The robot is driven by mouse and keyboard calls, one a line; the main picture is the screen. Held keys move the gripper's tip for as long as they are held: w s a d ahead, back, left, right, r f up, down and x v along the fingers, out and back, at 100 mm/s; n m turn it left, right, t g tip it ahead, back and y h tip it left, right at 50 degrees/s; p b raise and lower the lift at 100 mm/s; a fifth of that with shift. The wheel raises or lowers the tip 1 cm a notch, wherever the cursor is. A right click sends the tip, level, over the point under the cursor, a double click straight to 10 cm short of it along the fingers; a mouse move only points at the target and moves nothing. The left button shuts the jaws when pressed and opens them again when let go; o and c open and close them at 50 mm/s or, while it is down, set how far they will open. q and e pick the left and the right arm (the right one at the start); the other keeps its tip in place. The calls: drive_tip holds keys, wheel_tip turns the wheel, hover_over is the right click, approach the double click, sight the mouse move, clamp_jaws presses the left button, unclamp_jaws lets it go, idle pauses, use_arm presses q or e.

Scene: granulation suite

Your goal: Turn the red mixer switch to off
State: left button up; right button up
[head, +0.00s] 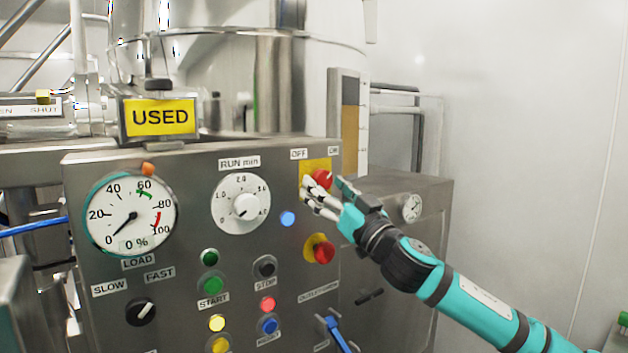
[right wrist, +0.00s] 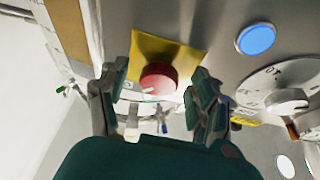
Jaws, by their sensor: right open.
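The red mixer switch (head: 322,178) sits on a yellow plate (head: 316,166) at the upper right of the steel control panel, under the labels OFF and ON. My right gripper (head: 324,195) is in front of it, open, partly covering its lower side. In the right wrist view the red switch (right wrist: 158,78) shows between the two spread fingers of the right gripper (right wrist: 160,88), on its yellow plate (right wrist: 180,52). I see no finger clearly touching it. The pointer's setting is hard to make out. My left gripper is not in view.
A red button on a yellow base (head: 321,250) is just below the gripper. A blue lamp (head: 288,218) and the white RUN min dial (head: 240,205) are to the left. A load gauge (head: 130,215) and several small buttons fill the panel. A small gauge (head: 412,207) is at right.

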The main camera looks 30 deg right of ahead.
drive_tip(key=shift+r, duration=0.15)
drive_tip(key=shift+s+r, duration=0.1)
drive_tip(key=shift+s, duration=0.05)
drive_tip(key=c, duration=1.2)
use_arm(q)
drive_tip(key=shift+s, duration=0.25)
